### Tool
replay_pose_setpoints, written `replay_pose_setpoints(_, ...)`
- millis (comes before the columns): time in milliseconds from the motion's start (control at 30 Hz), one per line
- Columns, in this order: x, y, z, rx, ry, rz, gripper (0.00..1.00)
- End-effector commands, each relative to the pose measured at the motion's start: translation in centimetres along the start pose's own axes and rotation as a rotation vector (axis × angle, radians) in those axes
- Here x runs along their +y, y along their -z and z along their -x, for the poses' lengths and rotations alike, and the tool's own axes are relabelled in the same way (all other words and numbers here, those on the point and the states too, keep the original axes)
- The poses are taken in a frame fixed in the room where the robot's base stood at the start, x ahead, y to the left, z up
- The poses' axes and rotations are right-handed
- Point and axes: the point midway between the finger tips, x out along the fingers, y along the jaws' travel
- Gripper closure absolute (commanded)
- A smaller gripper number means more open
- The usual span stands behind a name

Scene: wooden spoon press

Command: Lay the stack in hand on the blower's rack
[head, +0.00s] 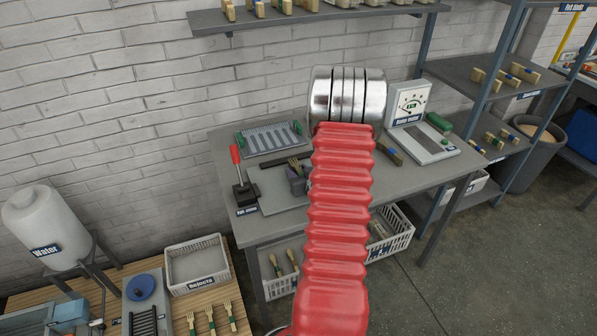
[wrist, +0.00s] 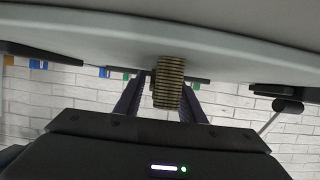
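My gripper (wrist: 160,100) shows in the wrist view, its two dark fingers shut on a ribbed, brownish stack (wrist: 168,82) of thin pieces. The stack stands out past the fingertips, and its far end meets or overlaps a broad pale grey surface (wrist: 150,38); I cannot tell whether they touch. In the head view my red ribbed arm and its silver end hide the gripper and the stack. I cannot make out the blower or its rack for certain in either view.
A shelf (head: 330,13) hangs above. A white crate (head: 197,265) and water tank (head: 45,225) stand at left. Open floor (head: 480,270) lies at right.

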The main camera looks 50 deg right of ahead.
Motion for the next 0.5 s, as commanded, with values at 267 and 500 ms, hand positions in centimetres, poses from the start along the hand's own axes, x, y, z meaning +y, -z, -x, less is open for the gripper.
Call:
replay_pose_setpoints(267,-0.02,0.01,0.00,0.000,0.000,0.000,0.58)
replay_pose_setpoints(500,0.03,0.22,0.74,0.000,0.000,0.000,0.58)
